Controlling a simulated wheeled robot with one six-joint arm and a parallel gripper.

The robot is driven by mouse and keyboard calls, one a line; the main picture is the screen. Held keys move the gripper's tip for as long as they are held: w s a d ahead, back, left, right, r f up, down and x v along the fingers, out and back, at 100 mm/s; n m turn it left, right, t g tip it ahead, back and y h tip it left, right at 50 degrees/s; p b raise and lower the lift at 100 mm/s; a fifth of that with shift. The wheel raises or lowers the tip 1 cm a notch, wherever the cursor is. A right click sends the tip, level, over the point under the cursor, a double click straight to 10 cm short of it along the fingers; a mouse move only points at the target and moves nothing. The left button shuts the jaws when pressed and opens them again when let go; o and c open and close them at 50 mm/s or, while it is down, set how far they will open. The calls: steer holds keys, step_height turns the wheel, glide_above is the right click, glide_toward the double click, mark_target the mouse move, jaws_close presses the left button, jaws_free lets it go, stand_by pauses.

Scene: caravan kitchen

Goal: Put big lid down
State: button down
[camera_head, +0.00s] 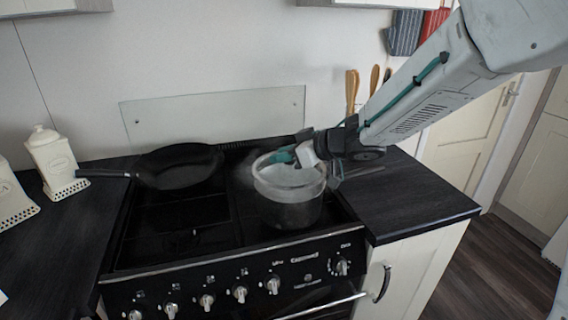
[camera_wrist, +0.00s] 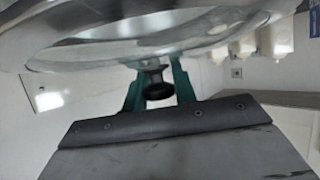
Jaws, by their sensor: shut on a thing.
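The big lid (camera_head: 268,181) is a glass lid with a pale rim, seen over the pot (camera_head: 290,210) on the right part of the stove. In the wrist view the lid (camera_wrist: 110,52) fills the top, with its dark knob (camera_wrist: 158,88) between the green fingers. My gripper (camera_head: 296,156) is at the lid's top, shut on the knob; it also shows in the wrist view (camera_wrist: 157,85). The lid looks tilted. I cannot tell whether its rim touches the pot. Some steam or haze shows around the pot.
A black frying pan (camera_head: 180,166) sits on the left of the stove (camera_head: 185,240). White canisters (camera_head: 54,160) stand on the left counter. The dark counter (camera_head: 425,208) right of the stove has free room. Wooden utensils (camera_head: 352,88) stand behind my arm.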

mark_target(284, 164)
steer(key=shift+f, duration=1.25)
steer(key=shift+f, duration=0.2)
steer(key=c, duration=1.1)
jaws_free()
steer(key=shift+d+r, duration=0.1)
steer(key=shift+r, duration=0.2)
steer(key=v, duration=1.2)
